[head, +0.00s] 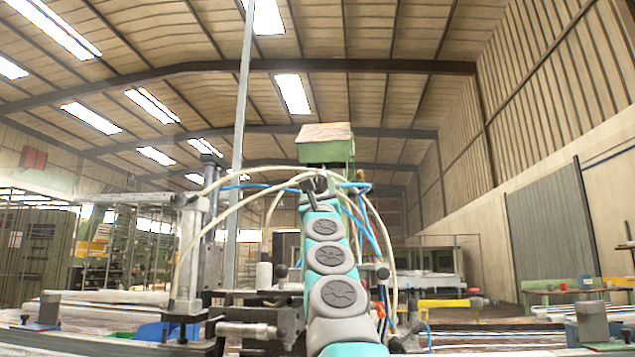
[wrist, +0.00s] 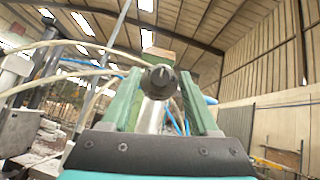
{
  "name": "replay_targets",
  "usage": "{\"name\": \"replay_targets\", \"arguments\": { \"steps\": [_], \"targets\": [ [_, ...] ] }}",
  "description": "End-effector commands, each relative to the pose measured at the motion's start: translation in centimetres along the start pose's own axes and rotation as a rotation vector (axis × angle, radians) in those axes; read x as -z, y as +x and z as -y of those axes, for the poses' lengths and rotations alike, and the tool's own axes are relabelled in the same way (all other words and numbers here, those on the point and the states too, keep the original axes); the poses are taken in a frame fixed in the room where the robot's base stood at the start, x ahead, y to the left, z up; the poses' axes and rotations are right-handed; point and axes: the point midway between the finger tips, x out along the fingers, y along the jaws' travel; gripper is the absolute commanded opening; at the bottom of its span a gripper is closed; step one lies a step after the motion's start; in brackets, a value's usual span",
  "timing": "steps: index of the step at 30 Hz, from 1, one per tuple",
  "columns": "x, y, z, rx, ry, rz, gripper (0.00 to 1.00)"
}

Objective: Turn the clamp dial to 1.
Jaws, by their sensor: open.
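The clamp dial (wrist: 161,80) is a small dark round knob on the bench machine, in the middle of the wrist view. Its numbers and its setting are too small to read. My gripper (wrist: 159,74) has two green fingers, which stand apart to the left and right of the dial in that view. I cannot tell whether the fingertips reach around the dial or stop short of it; no contact shows. In the head view, a dark knob that looks like the dial (head: 316,184) shows just past the end of my arm, which hides most of my gripper.
A green post with a flat-topped block (head: 325,144) rises behind the dial. Pale hoses (head: 215,186) and blue hoses loop around it. A metal cylinder (head: 189,255) stands to the left, and a yellow bar (head: 443,303) lies to the right.

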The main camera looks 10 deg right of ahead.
Motion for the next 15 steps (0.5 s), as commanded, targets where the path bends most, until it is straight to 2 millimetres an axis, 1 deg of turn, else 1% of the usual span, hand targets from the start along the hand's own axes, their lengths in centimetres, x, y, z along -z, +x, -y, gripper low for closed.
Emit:
{"name": "replay_targets", "arguments": {
  "steps": [5, 15],
  "targets": [
    [0.02, -0.04, 0.0, 0.0, 0.0, 0.0, 0.6],
    [-0.01, -0.04, 0.0, 0.0, 0.0, 0.0, 0.21]
  ]
}}
